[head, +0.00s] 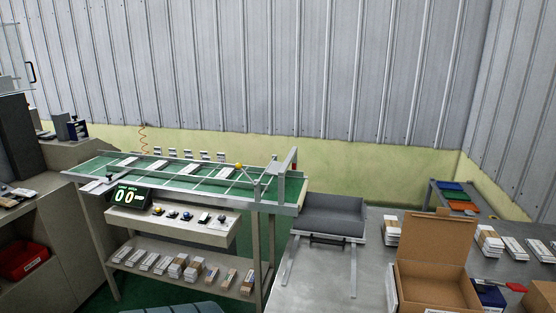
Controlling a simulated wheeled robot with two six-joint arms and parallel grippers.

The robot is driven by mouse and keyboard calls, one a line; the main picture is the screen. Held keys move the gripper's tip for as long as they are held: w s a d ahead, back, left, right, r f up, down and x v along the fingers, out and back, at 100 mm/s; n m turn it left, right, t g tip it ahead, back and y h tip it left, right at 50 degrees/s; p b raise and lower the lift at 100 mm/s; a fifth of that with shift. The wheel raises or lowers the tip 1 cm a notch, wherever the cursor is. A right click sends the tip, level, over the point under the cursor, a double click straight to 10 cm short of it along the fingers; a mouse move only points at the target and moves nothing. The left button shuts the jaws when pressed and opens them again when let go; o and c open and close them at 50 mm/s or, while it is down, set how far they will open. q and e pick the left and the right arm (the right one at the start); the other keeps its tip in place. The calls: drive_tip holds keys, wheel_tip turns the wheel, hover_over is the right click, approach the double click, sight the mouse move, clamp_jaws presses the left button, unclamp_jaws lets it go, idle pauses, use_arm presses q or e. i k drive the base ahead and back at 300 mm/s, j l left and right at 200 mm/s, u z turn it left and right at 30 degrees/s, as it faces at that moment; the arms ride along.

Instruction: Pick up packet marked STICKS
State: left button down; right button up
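Several small white packets lie flat in a row on the green conveyor belt (236,184); one of these packets (189,168) is near the belt's middle. More packets (150,262) lie in a row on the shelf under the conveyor. Stacked packets (392,232) and banded packets (489,243) lie on the grey table at the right. The lettering is too small to read, so I cannot tell which packet is marked STICKS. Neither of my grippers shows in the head view.
An open cardboard box (434,265) stands on the grey table (330,285). A dark grey tray (333,215) on a stand sits at the conveyor's right end. A control panel (172,222) with a display (128,195) juts out in front. A red bin (22,261) is at far left.

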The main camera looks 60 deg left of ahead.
sight(159, 164)
drive_tip(key=j+u, duration=0.15)
drive_tip(key=u, duration=0.3)
drive_tip(key=j+u, duration=0.2)
drive_tip(key=u, duration=0.2)
drive_tip(key=j+u, duration=0.15)
drive_tip(key=u, duration=0.3)
drive_tip(key=i+j+u, duration=0.4)
drive_tip(key=i+j, duration=0.2)
drive_tip(key=j, duration=0.35)
drive_tip(key=i+j+u, duration=0.45)
drive_tip(key=i+j, duration=0.5)
drive_tip(key=j, duration=0.1)
